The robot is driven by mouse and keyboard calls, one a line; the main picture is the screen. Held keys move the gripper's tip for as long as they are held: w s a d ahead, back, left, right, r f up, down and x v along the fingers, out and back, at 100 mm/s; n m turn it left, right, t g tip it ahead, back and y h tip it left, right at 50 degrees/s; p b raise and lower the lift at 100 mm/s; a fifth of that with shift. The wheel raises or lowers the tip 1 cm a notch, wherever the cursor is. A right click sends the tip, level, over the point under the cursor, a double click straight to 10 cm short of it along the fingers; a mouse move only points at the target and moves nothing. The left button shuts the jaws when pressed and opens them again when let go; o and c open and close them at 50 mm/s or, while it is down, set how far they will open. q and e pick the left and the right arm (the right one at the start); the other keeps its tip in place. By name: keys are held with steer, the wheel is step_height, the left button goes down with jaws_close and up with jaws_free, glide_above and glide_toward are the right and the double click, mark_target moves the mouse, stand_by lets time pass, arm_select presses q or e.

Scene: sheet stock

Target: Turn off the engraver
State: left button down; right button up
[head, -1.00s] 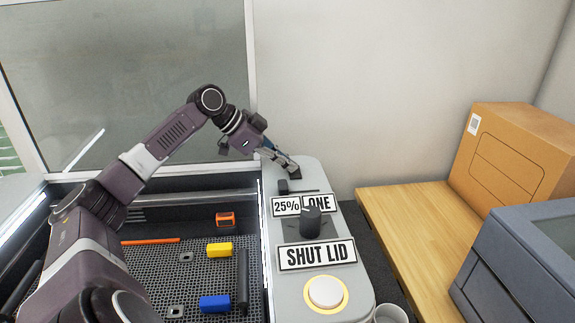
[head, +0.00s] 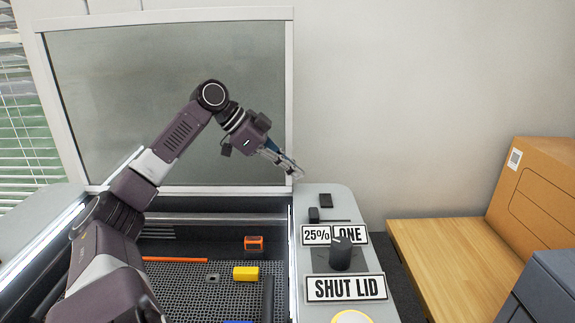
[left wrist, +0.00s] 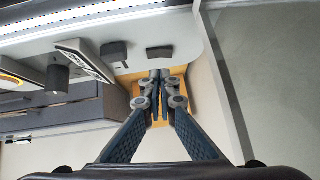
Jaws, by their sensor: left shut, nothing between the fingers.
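The engraver (head: 365,213) stands with its lid (head: 170,105) raised. Its grey control panel runs along the right side. A small dark switch (head: 326,200) is at the panel's far end; it also shows in the left wrist view (left wrist: 160,52). I cannot tell which way it is set. Nearer are a slider (head: 314,214), a dark knob (head: 341,254) and a round lit-edged button (head: 352,318). My left gripper (head: 297,174) is shut and empty, above and apart from the switch. Its closed fingertips (left wrist: 160,78) show in the left wrist view. My right gripper is out of view.
In the open bed lie a yellow block (head: 245,273), an orange piece (head: 254,243) and an orange strip (head: 175,259). A wooden table (head: 440,250) with a cardboard box (head: 540,195) is at right.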

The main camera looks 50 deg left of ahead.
arm_select(q)
steer(key=shift+v, duration=1.15)
steer(key=shift+w+r, duration=0.4)
steer(key=shift+r, duration=0.35)
steer(key=shift+w+r, duration=0.4)
steer(key=shift+r, duration=0.35)
steer(key=shift+w+f, duration=0.1)
